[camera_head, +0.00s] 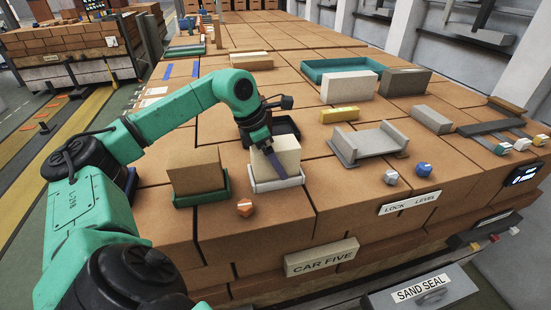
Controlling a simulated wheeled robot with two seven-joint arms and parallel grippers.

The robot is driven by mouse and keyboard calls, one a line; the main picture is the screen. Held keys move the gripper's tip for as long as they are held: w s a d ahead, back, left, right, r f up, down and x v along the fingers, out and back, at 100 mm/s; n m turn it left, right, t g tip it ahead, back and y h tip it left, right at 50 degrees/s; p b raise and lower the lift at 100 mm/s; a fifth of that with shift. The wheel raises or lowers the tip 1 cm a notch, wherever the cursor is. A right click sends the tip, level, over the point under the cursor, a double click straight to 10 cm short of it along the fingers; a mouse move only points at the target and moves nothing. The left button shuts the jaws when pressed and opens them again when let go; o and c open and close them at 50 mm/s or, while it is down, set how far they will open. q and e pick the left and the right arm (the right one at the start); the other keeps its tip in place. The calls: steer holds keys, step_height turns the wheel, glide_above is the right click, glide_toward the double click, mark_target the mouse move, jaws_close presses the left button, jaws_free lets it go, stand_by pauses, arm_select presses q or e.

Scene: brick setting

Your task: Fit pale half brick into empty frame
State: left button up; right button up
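The pale half brick (289,150) stands upright at a light grey frame (262,187) near the front middle of the brick-topped surface. Its lower end is within the frame's outline; I cannot tell whether it rests on the frame's floor. My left gripper (272,160) reaches down over the brick from the left. One dark finger lies slanted across the brick's front face, and the other finger is hidden. I cannot tell whether the fingers press on the brick. My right gripper is not in view.
A brown brick (193,170) stands in a green frame (202,198) to the left. A dark tray (289,124) is close behind the pale brick. A grey cradle (369,145) and a yellow brick (339,115) lie right. An orange knob (245,208) sits in front.

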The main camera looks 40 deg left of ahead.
arm_select(q)
steer(key=shift+r, duration=0.25)
steer(key=shift+s+a+r, duration=0.1)
steer(key=shift+a+r, duration=0.05)
steer(key=shift+r, duration=0.1)
steer(key=v, duration=1)
steer(key=shift+r+p, duration=0.2)
steer(key=shift+p, duration=0.1)
steer(key=shift+s+a+r, duration=0.1)
steer(key=shift+s+r, duration=0.15)
steer(key=shift+r, duration=0.1)
steer(key=shift+r, duration=0.1)
